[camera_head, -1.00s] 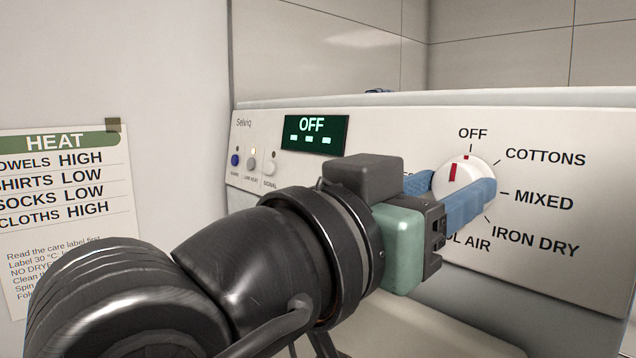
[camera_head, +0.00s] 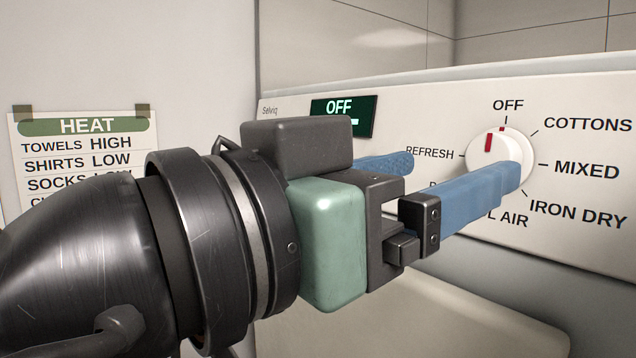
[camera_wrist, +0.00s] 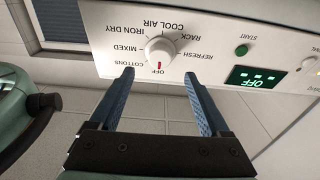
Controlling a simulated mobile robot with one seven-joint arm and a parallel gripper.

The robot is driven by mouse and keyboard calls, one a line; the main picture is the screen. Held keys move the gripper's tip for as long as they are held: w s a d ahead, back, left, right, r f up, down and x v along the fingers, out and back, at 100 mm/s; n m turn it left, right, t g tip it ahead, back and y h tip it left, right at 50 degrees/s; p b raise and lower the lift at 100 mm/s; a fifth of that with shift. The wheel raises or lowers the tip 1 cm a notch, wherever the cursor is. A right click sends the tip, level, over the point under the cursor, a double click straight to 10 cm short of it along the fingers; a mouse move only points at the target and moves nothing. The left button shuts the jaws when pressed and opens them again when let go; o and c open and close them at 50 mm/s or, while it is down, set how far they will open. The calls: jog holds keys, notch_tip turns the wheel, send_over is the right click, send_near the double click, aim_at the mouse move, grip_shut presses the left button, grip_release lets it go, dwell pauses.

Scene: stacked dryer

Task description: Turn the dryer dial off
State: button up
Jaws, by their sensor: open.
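The white round dial (camera_head: 496,153) is on the dryer's front panel, with OFF printed above it. Its red mark points up at about OFF. The display (camera_head: 343,118) reads OFF in the head view, and the display (camera_wrist: 257,77) also reads OFF, upside down, in the wrist view. My gripper (camera_head: 462,168) is open, with its blue fingers spread wide and nothing between them. In the wrist view, the dial (camera_wrist: 160,51) lies beyond and between the fingertips of my gripper (camera_wrist: 158,74), apparently clear of both. In the head view, the near finger overlaps the dial's lower edge.
The dryer panel (camera_head: 590,125) carries labels around the dial, including COTTONS, MIXED and IRON DRY. A green START button (camera_wrist: 242,50) shows in the wrist view. A HEAT notice (camera_head: 85,150) hangs on the wall at left. Open room lies in front of the panel.

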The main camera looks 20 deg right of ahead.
jog(key=b+v, duration=0.1)
jog(key=v, duration=0.5)
jog(key=shift+b, duration=0.4)
jog(key=shift+a, duration=0.1)
jog(key=w+a+r+n+t+y, duration=0.1)
jog(key=w+a+n+t+y, duration=0.3)
jog(key=t, duration=0.4)
jog(key=w+a+r+n+t+y, duration=0.1)
jog(key=w+n+t+y, duration=0.4)
jog(key=t, duration=0.3)
jog(key=s+a+n+t+y, duration=0.3)
jog(key=s+n+t+y, duration=0.1)
jog(key=y, duration=0.4)
jog(key=shift+s+a, duration=0.25)
jog(key=shift+s, duration=0.25)
jog(key=shift+r, duration=0.15)
